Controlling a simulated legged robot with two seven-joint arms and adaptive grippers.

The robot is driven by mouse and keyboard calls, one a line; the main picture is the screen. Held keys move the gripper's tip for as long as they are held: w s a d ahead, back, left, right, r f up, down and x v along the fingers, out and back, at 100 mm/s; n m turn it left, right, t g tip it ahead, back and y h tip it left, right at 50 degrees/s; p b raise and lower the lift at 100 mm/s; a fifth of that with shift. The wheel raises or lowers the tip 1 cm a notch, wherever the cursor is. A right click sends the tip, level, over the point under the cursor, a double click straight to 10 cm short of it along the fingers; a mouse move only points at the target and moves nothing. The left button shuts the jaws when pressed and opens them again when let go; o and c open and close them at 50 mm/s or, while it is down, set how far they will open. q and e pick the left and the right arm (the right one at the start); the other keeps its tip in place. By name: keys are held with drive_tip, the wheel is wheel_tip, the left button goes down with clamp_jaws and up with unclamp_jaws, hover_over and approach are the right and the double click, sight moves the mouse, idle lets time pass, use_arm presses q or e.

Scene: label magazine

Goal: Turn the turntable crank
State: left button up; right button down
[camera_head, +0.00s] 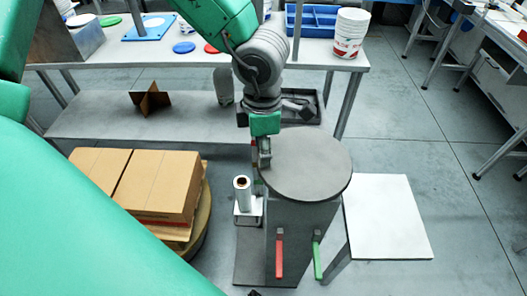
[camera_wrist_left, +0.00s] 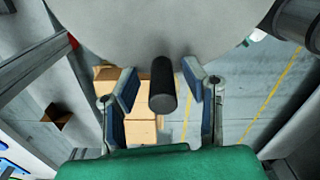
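The turntable (camera_head: 308,165) is a round grey disc on top of a grey stand. Its pale disc (camera_wrist_left: 165,25) fills the top of the left wrist view. A black cylindrical crank handle (camera_wrist_left: 162,85) stands out from the disc toward the camera. My left gripper (camera_head: 264,155) is at the left edge of the disc in the head view. In the left wrist view its two blue-padded fingers are open, one on each side of the handle, with gaps on both sides. The handle is hidden in the head view. My right gripper does not show.
A red lever (camera_head: 279,256) and a green lever (camera_head: 317,256) are on the stand's front. A white roll (camera_head: 242,192) stands left of it, near cardboard boxes (camera_head: 160,185). A white table (camera_head: 390,215) is to the right. A workbench (camera_head: 200,50) lies behind.

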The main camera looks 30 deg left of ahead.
use_arm(q)
drive_tip(key=shift+f, duration=0.5)
drive_tip(key=shift+d, duration=0.15)
clamp_jaws()
